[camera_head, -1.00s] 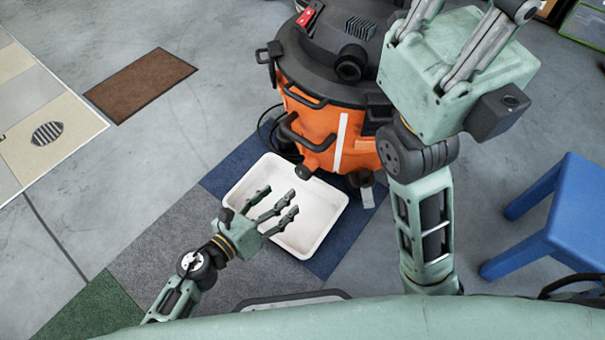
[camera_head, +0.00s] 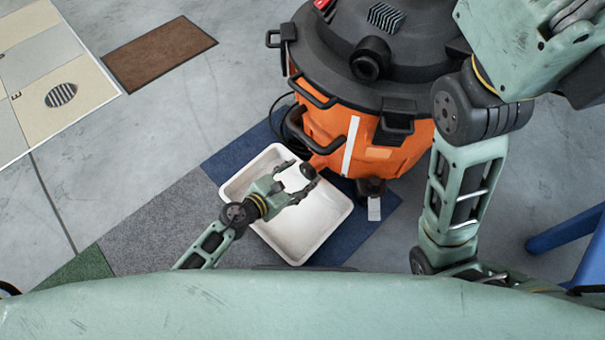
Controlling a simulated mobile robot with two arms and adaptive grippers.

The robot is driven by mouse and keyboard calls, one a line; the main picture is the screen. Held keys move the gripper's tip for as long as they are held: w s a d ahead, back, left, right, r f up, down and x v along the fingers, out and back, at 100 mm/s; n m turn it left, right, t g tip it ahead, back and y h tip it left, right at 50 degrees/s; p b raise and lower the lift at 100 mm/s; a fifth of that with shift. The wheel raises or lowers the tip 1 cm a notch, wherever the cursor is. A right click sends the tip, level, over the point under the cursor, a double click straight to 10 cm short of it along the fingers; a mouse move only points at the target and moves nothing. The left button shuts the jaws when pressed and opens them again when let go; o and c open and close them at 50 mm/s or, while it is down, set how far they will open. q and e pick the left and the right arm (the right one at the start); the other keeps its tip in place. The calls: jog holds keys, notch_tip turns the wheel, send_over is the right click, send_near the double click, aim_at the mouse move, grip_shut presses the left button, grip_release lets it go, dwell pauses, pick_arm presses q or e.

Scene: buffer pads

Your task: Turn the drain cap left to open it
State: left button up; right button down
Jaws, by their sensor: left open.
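The orange and black drum vacuum (camera_head: 365,110) stands on the floor in the camera_head view. Its dark drain cap (camera_head: 306,170) sits low on the front, above a white tray (camera_head: 290,245). My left gripper (camera_head: 303,176) is open over the tray, with its fingers reaching up to the cap, one on either side. Whether the fingers touch the cap I cannot tell. The body of my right gripper (camera_head: 530,50) is at the top right, beside the vacuum; its fingertips are out of the picture.
The tray lies on a blue mat (camera_head: 228,162) beside a grey mat (camera_head: 165,228). A blue stool (camera_head: 590,245) is at the right edge. A brown mat (camera_head: 158,53) lies at the upper left. Clear concrete floor lies left of the vacuum.

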pick_arm(q)
jog(key=shift+x, duration=0.8)
jog(key=shift+a, duration=0.1)
jog(key=c, duration=1.1)
